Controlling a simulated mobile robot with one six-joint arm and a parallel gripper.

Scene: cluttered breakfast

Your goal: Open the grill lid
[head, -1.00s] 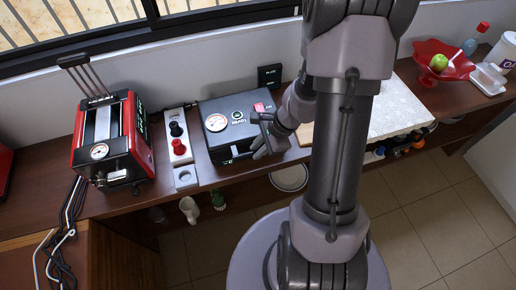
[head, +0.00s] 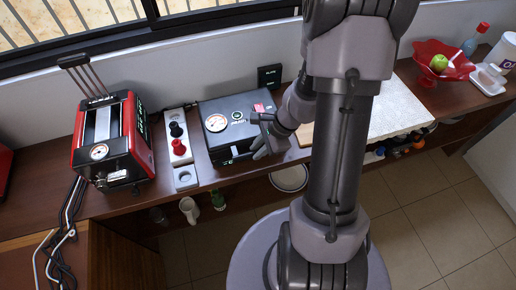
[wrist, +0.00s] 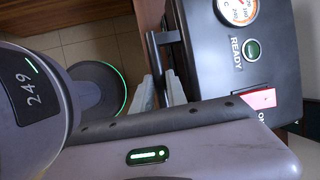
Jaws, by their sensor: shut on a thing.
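The grill (head: 232,137) is a black box with a round gauge, a green READY light and a red switch on its lid. The lid looks shut. It fills the upper right of the wrist view (wrist: 215,60). A dark bar handle (wrist: 154,48) stands out from its front edge. My gripper (head: 261,149) is at the front right of the grill in the head view. Its pale fingers (wrist: 160,92) are closed around the handle in the wrist view. My wrist hides part of the handle and of the grill's right side.
A red toaster (head: 115,140) stands left of the grill, with a power strip (head: 179,150) and red and black plugs between them. A white patterned board (head: 398,106) lies to the right. A red bowl (head: 440,62) with a green apple is farther right. Floor (head: 430,200) is open in front.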

